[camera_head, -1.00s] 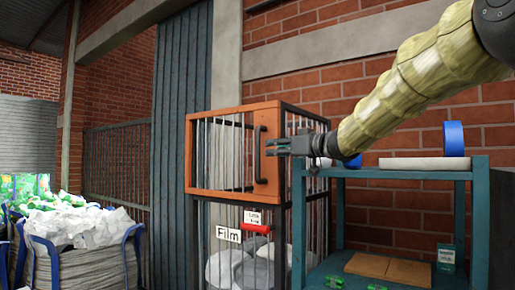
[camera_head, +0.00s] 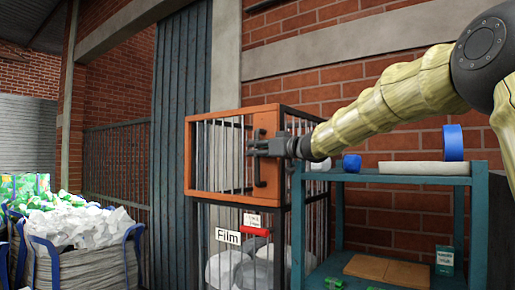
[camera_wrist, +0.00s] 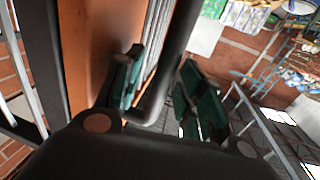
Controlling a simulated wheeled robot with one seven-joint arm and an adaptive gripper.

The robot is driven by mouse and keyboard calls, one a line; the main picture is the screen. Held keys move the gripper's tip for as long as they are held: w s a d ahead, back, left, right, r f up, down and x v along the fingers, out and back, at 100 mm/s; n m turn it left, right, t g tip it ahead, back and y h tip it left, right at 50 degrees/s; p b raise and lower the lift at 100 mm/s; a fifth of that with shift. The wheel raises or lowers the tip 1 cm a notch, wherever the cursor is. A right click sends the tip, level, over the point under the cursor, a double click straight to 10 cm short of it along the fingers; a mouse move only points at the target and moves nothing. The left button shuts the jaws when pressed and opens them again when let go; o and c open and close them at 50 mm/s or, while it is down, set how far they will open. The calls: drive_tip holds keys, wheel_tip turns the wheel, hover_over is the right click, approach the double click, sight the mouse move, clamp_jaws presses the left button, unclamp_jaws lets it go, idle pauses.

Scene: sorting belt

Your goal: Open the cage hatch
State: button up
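The cage hatch (camera_head: 215,194) is an orange frame with grey bars on the front of the upper cage, and it looks shut. Its dark upright handle (camera_head: 259,174) is on the orange plate at the hatch's right side. My gripper (camera_head: 254,146) is at the handle and hides its middle in the head view. In the wrist view my gripper (camera_wrist: 158,78) has its green-padded fingers apart, one on each side of the dark handle bar (camera_wrist: 178,58). A gap shows between the bar and the right finger; contact with the left finger cannot be told.
A teal shelf (camera_head: 400,178) with blue tape rolls (camera_head: 453,142) stands close on the right, under my arm. A red lever (camera_head: 257,231) and a "Film" sign (camera_head: 228,236) are below the hatch. Full sacks (camera_head: 85,265) stand at the left; floor between is hidden.

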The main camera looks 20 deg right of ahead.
drive_tip(key=shift+w+a+f, duration=0.1)
drive_tip(key=shift+w+a, duration=0.15)
drive_tip(key=shift+w, duration=0.1)
drive_tip(key=shift+s, duration=0.1)
clamp_jaws()
